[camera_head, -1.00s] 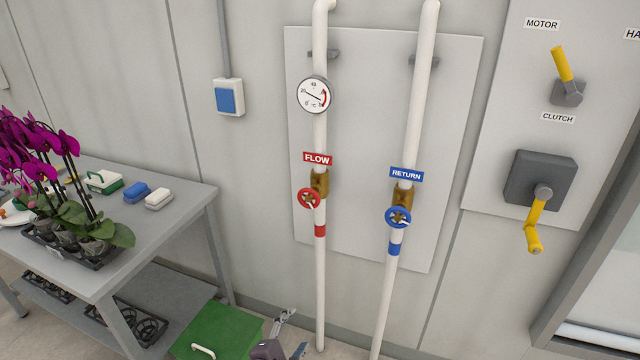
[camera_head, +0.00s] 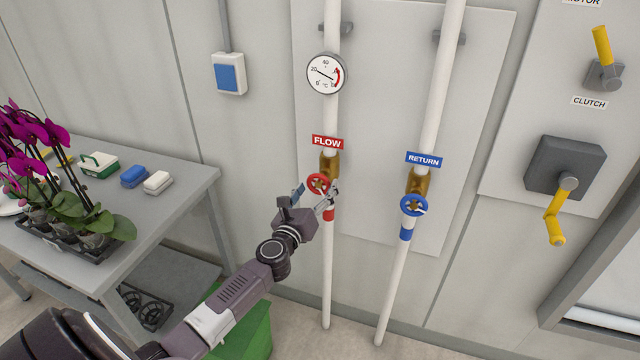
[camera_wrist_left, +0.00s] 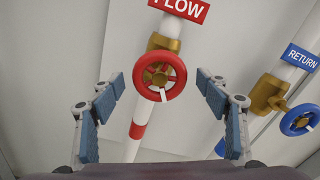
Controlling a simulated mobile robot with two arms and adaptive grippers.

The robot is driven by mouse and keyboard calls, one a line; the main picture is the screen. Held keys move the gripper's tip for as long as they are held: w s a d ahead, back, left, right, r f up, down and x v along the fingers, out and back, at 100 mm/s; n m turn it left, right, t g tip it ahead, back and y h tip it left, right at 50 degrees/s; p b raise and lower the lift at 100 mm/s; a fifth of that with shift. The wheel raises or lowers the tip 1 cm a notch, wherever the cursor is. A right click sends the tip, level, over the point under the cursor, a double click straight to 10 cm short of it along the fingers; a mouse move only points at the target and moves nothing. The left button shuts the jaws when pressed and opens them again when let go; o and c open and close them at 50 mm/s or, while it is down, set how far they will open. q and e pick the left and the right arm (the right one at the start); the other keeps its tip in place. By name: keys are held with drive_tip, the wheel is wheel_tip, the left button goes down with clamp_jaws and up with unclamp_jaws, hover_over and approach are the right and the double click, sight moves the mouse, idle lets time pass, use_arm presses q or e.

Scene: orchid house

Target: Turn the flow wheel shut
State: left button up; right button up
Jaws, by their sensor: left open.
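The red flow wheel (camera_head: 317,184) sits on a brass valve (camera_head: 329,163) on the left white pipe, under a red FLOW label (camera_head: 327,142). My left gripper (camera_head: 314,194) has been raised to just in front of the wheel. In the left wrist view the red wheel (camera_wrist_left: 160,78) appears ahead, between the two open fingers (camera_wrist_left: 165,95), and no finger visibly touches it. A white mark shows on the wheel's lower rim. My right gripper is not in view.
The blue return wheel (camera_head: 413,205) is on the neighbouring pipe to the right. A temperature gauge (camera_head: 327,74) is above the valve. A table with orchids (camera_head: 80,190) stands left, with a green bin (camera_head: 250,325) below. A yellow crank (camera_head: 556,217) is at right.

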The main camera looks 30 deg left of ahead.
use_arm(q)
drive_tip(key=shift+x, duration=1.35)
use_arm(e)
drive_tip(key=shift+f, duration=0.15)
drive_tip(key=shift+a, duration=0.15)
use_arm(q)
drive_tip(key=shift+c, duration=1.2)
drive_tip(key=c, duration=0.9)
drive_tip(key=shift+c, duration=0.2)
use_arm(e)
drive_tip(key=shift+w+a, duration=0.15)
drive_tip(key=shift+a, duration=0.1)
